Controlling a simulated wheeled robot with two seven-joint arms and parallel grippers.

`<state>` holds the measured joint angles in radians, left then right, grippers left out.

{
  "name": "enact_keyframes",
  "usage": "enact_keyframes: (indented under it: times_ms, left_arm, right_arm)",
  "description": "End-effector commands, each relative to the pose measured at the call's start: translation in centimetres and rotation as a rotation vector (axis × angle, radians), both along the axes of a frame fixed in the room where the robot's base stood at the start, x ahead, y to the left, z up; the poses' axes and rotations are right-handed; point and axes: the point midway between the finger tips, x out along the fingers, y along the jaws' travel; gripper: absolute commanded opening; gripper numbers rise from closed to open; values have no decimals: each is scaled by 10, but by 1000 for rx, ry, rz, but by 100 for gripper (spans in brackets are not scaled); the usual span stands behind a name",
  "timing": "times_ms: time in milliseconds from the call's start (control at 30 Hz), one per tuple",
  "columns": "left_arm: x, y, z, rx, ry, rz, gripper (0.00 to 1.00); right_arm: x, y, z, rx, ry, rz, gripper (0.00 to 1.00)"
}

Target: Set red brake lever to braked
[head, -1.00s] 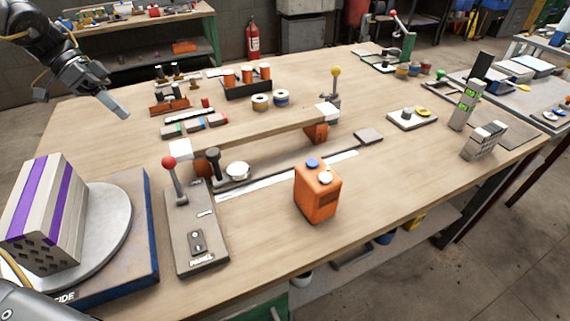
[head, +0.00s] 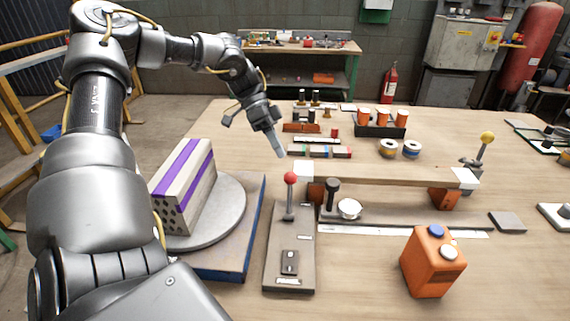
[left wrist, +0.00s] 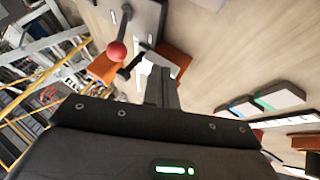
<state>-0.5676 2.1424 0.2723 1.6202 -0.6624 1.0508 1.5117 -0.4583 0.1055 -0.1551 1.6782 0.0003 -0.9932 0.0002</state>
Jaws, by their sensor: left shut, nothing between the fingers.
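The red brake lever (head: 290,180) has a red ball on a thin grey stem that stands nearly upright on a grey base plate (head: 300,250) with a small switch. The lever's red ball also shows in the left wrist view (left wrist: 116,50), at the upper left. My left gripper (head: 279,150) is above and behind the red ball, apart from it, with its fingers together, pointing down. In the left wrist view my closed fingers (left wrist: 160,92) point up the picture, to the right of the ball. My right gripper is not in view.
A hollow brick with purple stripes (head: 184,190) stands on a round grey turntable (head: 232,212) left of the lever. A wooden beam (head: 390,174) lies to the right. A black-knobbed lever (head: 332,190) stands close by. An orange box (head: 432,262) is at the front right.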

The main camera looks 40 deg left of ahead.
Motion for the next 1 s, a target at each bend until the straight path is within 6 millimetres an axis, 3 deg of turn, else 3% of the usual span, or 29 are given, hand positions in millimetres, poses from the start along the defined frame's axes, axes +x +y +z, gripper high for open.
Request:
enact_keyframes:
  times_ms: [133,400,1000]
  left_arm:
    - [-1,-19,-23,-2,3,-2,0]
    - [-21,-44,-12,-1,-1,-2,0]
    - [-25,-46,-11,5,-8,6,0]
  right_arm:
    - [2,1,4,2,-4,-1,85]
    - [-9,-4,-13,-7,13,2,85]
    - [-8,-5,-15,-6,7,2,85]
